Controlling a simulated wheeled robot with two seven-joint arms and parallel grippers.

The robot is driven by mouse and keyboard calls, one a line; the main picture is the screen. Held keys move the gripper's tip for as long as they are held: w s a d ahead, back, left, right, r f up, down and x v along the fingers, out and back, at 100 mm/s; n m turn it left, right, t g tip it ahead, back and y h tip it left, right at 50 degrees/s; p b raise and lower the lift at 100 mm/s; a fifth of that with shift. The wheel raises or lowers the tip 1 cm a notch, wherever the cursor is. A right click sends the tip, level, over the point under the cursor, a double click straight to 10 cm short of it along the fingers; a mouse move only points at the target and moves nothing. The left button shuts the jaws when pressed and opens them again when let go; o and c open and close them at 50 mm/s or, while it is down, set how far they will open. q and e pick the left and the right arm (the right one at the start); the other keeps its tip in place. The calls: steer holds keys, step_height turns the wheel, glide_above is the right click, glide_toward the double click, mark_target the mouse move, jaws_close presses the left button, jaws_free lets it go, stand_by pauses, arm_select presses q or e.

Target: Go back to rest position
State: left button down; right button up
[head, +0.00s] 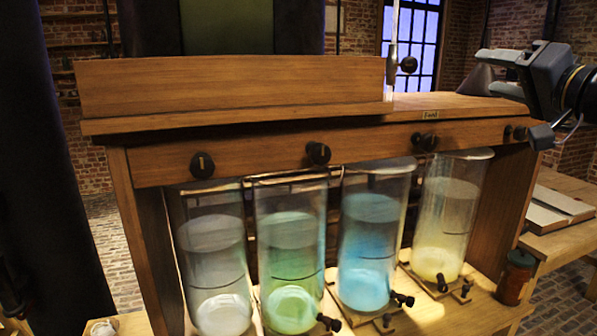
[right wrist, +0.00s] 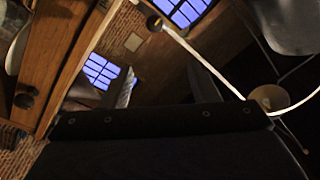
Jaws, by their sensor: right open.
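My right gripper (head: 516,95) is at the upper right of the head view, beside the right end of the wooden cabinet. Its jaws are apart with nothing between them. I cannot tell how far it is from the cabinet top. In the right wrist view a dark flat part fills the lower middle, and no held object shows. My left gripper does not show.
The wooden cabinet (head: 240,90) has black knobs above several glass jars, with white, green (head: 290,270), blue (head: 370,240) and yellow (head: 445,220) contents. A dark red jar (head: 515,277) stands at right, near a side table with a flat box (head: 555,209).

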arm_select(q)
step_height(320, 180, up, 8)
steer(key=p, duration=0.7)
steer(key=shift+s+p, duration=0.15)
steer(key=shift+p, duration=0.25)
arm_select(e)
steer(key=s+a+f+n+g, duration=0.1)
steer(key=s+a+f+g, duration=0.2)
steer(key=s+f, duration=0.6)
steer(key=s+a+f+n+g+h, duration=0.1)
steer(key=s+a+f+g, duration=0.3)
steer(key=s+f, duration=0.6)
steer(key=s+a+f+n+g+h, duration=0.1)
steer(key=s+a+f+g, duration=0.3)
steer(key=f, duration=1.7)
steer(key=s+g, duration=0.1)
steer(key=s, duration=0.4)
steer(key=shift+s+f+g, duration=0.3)
steer(key=shift+f, duration=0.1)
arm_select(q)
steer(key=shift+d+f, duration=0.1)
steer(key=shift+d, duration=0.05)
arm_select(e)
steer(key=shift+d, duration=0.15)
